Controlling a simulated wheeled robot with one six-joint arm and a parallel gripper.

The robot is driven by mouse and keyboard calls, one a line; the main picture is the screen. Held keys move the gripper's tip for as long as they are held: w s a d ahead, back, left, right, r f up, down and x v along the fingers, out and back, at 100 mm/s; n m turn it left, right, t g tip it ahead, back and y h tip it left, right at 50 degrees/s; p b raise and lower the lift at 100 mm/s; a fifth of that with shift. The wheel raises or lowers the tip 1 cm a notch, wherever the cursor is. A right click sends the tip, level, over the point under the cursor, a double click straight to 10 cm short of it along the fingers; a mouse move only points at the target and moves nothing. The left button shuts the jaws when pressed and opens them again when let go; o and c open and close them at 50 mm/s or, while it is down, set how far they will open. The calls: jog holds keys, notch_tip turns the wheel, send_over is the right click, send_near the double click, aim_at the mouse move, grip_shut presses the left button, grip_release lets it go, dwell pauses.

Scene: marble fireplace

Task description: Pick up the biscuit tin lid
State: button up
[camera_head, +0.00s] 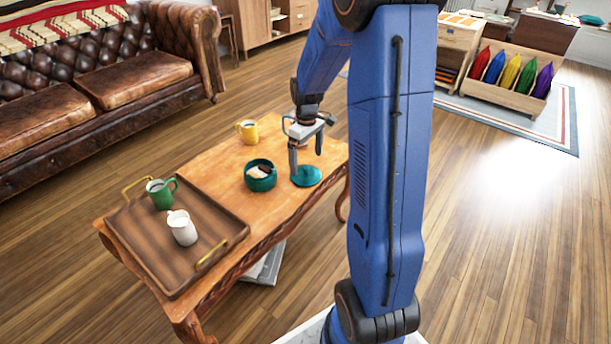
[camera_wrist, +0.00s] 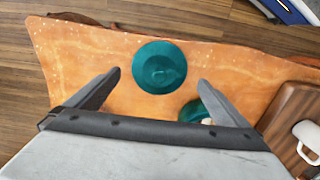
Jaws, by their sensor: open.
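The biscuit tin lid (camera_head: 307,177) is a round teal disc lying on the wooden coffee table, right of the open teal tin (camera_head: 260,180). In the wrist view the lid (camera_wrist: 159,67) is at the upper middle, just beyond and between the fingertips. My gripper (camera_head: 306,160) is open and points down above the lid, with nothing between its fingers. In the wrist view my gripper (camera_wrist: 158,78) spans wider than the lid. The tin (camera_wrist: 195,110) is partly hidden behind the right finger there.
A wooden tray (camera_head: 150,240) with brass handles holds a green mug (camera_head: 160,195) and a white jug (camera_head: 182,228) at the table's left. A yellow mug (camera_head: 247,132) stands near the far edge. Bare tabletop (camera_wrist: 85,60) lies left of the lid in the wrist view.

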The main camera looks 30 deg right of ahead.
aim_at(305, 166)
jog(key=shift+w+f, duration=0.2)
jog(key=shift+f, duration=2.5)
jog(key=c, duration=0.9)
jog(key=shift+r, duration=0.15)
